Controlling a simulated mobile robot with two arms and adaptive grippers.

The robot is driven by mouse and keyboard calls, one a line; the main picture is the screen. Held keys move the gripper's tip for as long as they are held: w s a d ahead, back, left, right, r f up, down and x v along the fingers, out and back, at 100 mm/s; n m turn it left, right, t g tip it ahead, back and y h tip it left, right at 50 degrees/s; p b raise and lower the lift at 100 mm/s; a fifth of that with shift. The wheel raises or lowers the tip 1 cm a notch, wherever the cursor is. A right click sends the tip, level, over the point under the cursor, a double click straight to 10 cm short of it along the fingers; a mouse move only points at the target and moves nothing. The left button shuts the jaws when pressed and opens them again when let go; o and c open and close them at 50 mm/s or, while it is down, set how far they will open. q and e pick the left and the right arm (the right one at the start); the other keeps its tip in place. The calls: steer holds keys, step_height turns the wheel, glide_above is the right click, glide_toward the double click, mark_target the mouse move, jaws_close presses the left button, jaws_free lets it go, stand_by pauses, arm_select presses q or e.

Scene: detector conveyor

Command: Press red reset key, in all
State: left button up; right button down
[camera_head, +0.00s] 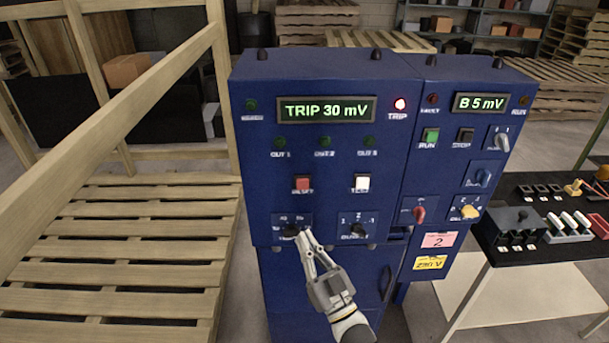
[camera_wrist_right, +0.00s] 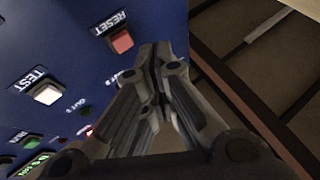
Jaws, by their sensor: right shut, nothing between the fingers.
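The red reset key (camera_head: 303,184) sits on the front of the blue control cabinet (camera_head: 330,160), left of the white test key (camera_head: 362,183). My right gripper (camera_head: 303,236) is shut and empty, with its fingertips just below the red key, by the left rotary knob (camera_head: 287,231). In the right wrist view the red key (camera_wrist_right: 121,41) lies to the left of the shut fingertips (camera_wrist_right: 155,55), apart from them. The white test key (camera_wrist_right: 46,93) also shows there. The display (camera_head: 326,109) reads TRIP 30 mV and the red TRIP lamp (camera_head: 400,104) is lit. My left gripper is not in view.
A second panel with several knobs and a green RUN key (camera_head: 430,137) adjoins on the right. A side table (camera_head: 567,253) with small devices stands at the right. A wooden pallet frame (camera_head: 118,270) stands close on the left.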

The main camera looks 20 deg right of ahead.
mark_target(303, 184)
step_height(303, 184, up, 7)
steer(key=t+y, duration=0.1)
steer(key=shift+s+n+t+p, duration=0.3)
steer(key=shift+s+p, duration=0.05)
steer(key=shift+d+f, duration=0.1)
steer(key=shift+f, duration=0.05)
steer(key=w+d+b, duration=0.2)
steer(key=w+b, duration=0.1)
steer(key=w, duration=0.5)
steer(key=shift+w+d+b, duration=0.2)
steer(key=shift+w+b, duration=0.05)
steer(key=shift+b, duration=0.15)
steer(key=shift+w, duration=0.1)
stand_by(0.9)
steer(key=shift+w+d, duration=0.15)
steer(key=shift+w, duration=0.2)
